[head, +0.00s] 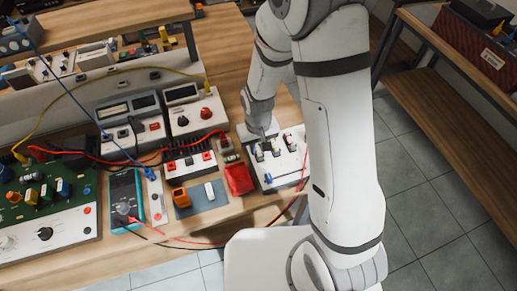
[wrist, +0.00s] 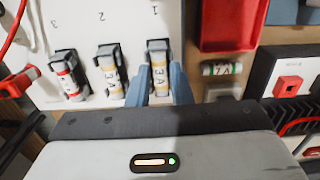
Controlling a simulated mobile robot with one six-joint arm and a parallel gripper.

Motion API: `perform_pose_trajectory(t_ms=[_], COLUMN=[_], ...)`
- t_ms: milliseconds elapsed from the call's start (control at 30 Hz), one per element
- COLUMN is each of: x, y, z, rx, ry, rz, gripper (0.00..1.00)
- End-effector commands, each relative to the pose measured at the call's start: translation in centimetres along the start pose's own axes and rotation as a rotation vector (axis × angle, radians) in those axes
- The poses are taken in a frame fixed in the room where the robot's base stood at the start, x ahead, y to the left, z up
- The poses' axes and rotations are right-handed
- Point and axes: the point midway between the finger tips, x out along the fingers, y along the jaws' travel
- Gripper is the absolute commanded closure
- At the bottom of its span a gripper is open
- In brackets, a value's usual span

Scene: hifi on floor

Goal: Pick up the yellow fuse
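A white panel (wrist: 125,18) holds a row of black fuse holders marked 1, 2 and 3; it also shows in the head view (head: 268,180). In the wrist view, a fuse with yellow bands marked 3A (wrist: 158,76) sits in holder 1. A second yellow-banded fuse (wrist: 109,75) sits in the middle holder, and a red-banded fuse (wrist: 70,82) in the left one. My gripper (wrist: 160,75) is open, its blue-grey fingers on either side of the fuse in holder 1. I cannot tell whether they touch it. In the head view my wrist partly hides the panel.
A loose green-banded fuse (wrist: 221,69) lies beside the panel, near a red tray (wrist: 229,25). A device with a red terminal (wrist: 288,89) stands at the right of the wrist view. Red and black cables run across the bench (head: 140,258).

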Motion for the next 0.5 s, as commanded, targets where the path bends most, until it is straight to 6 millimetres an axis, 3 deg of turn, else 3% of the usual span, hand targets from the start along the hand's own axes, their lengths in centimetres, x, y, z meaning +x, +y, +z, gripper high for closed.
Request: perform_pose_trajectory(t_ms=[233, 500], x=[-0.02, -0.05], y=[0.03, 0.06], z=[0.00, -0.01], rx=[0.001, 0.001], ry=[0.000, 0.000], rz=[0.000, 0.000], gripper=[1.00, 1.00])
